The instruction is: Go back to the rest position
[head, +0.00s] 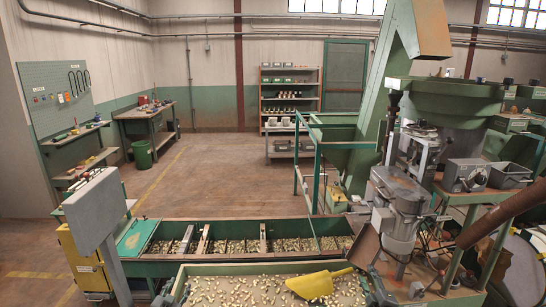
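My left gripper (166,293) shows only as a small dark shape at the bottom, beside the left edge of the nut tray. My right gripper (380,289) shows as a dark shape by the tray's right edge. Both are small and partly cut off, so I cannot tell whether their fingers are open or shut. The green-rimmed tray (215,270) stands in front with many brass-coloured nuts scattered in it. A yellow scoop (318,285) lies in its right part, apart from both grippers.
Behind the tray runs a green trough (185,262) with divided bins of nuts. A grey panel on a post (95,208) stands at the left, feeder machinery (405,200) at the right. A brown pan (365,245) is near the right gripper. The floor behind is clear.

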